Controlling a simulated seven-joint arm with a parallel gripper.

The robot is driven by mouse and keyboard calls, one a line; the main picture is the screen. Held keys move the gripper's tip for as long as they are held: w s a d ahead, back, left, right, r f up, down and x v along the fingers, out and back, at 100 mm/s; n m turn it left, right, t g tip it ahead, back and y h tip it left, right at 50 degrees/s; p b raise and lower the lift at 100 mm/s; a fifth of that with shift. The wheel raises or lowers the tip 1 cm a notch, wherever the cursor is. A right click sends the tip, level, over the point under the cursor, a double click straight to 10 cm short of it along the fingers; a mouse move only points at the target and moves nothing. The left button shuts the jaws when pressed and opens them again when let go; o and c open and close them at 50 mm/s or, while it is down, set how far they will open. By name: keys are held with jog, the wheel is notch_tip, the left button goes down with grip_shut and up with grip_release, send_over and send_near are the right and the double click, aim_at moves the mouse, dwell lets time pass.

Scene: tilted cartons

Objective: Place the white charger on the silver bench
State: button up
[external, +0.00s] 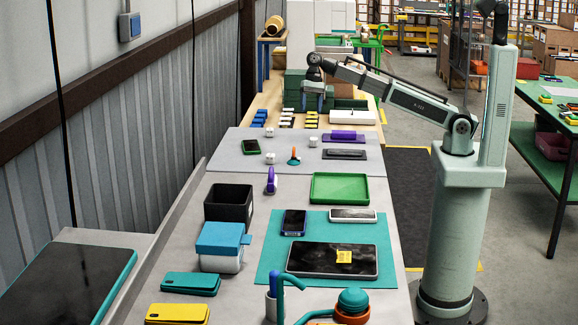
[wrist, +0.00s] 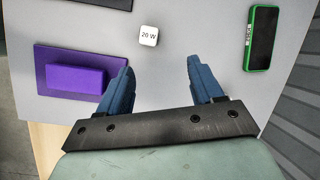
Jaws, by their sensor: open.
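A small white charger (wrist: 148,36) marked "20 W" lies on a pale grey surface in the wrist view, just beyond my fingertips. It appears to be the white cube (external: 313,141) near the purple block in the external view. My gripper (wrist: 160,68) is open, with nothing between its two blue fingers. In the external view my gripper (external: 318,101) hangs above the far part of the benches, behind the charger. A silver-grey bench top (external: 185,226) runs along the near part of the external view; the grey panel (external: 228,160) under the charger lies beyond it.
A purple block (wrist: 75,78) on a purple pad and a green-edged phone (wrist: 262,38) flank the charger. Two other white cubes (external: 270,131) (external: 270,157) stand nearby. A green tray (external: 340,188), black bin (external: 229,203) and teal mat (external: 268,270) occupy the near bench.

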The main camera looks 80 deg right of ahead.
jog(key=m, duration=0.5)
send_near(314, 138)
jog(key=shift+g, duration=0.3)
jog(key=x, duration=0.2)
jog(key=w+x, duration=0.1)
jog(key=x, duration=0.2)
jog(key=shift+x, duration=2.6)
jog(key=shift+s+d, duration=0.15)
jog(key=shift+s, duration=0.05)
jog(key=shift+c, duration=0.4)
jog(key=c, duration=1.1)
jog(key=shift+r, duration=5)
